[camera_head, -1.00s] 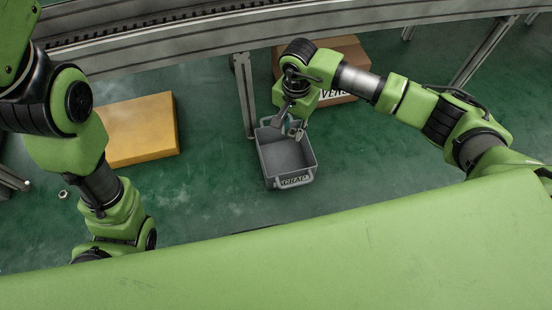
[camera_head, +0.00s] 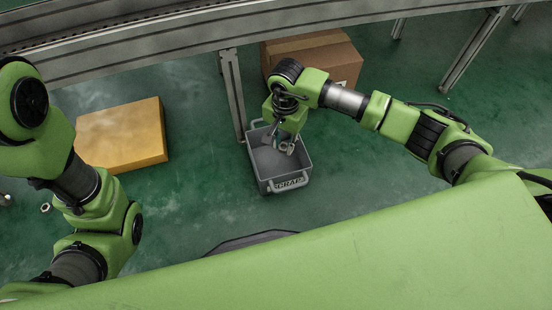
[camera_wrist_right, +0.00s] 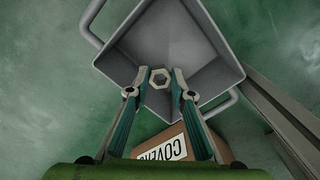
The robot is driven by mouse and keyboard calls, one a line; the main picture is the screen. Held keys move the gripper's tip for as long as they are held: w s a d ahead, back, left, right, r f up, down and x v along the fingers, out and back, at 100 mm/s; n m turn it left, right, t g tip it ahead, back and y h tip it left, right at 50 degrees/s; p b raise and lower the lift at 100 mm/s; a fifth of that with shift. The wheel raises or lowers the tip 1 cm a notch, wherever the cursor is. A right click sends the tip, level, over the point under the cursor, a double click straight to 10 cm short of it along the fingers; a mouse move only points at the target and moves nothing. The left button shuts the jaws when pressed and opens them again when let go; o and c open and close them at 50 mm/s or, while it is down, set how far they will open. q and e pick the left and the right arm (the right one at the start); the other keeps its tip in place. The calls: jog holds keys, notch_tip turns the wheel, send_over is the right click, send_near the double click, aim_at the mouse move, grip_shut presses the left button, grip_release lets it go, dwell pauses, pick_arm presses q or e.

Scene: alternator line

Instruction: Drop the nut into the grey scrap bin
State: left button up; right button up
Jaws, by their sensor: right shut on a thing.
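The grey scrap bin (camera_head: 258,168) stands on the green floor, open at the top, with its label on the near wall. My right gripper (camera_head: 285,147) is over the bin's opening, pointing down. In the right wrist view, the right gripper (camera_wrist_right: 160,76) is shut on a hexagonal metal nut (camera_wrist_right: 160,87), pinched between its two fingertips. The bin (camera_wrist_right: 205,38) spreads behind the nut in that view, and its inside looks empty where it shows. The nut's height above the bin floor is hard to tell. My left gripper is hidden; only its arm shows.
A metal conveyor frame (camera_head: 180,48) runs across the back, with a leg (camera_head: 233,95) close to the bin.

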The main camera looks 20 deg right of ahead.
jog(key=o, duration=1)
jog(key=shift+o, duration=0.2)
jog(key=shift+r, duration=0.2)
notch_tip(320, 180, up, 12)
jog(key=shift+f, duration=0.15)
